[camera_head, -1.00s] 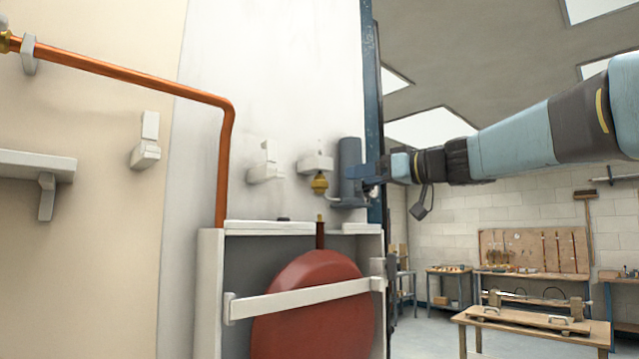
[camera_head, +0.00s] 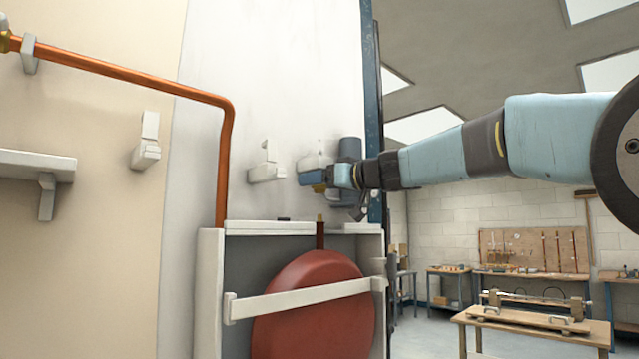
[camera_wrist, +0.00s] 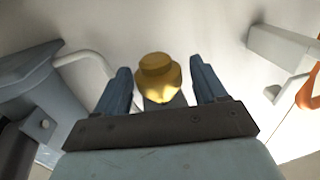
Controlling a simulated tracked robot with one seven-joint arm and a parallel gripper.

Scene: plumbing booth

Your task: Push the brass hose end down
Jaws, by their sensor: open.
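The brass hose end (camera_wrist: 158,76) shows in the wrist view between the two blue fingers of my gripper (camera_wrist: 161,85). The fingers are open, one on each side of it, with a visible gap on both sides. In the head view my gripper (camera_head: 312,177) is at the white wall bracket and covers the hose end there. A white curved hose (camera_wrist: 92,66) shows to the left in the wrist view.
A grey cylinder (camera_head: 350,150) stands just behind and right of my gripper. Another white bracket (camera_head: 266,172) is to the left. Below are a white-framed box (camera_head: 210,290) with a red round tank (camera_head: 312,320) and an upright brass-tipped pipe (camera_head: 320,232). A copper pipe (camera_head: 225,165) runs further left.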

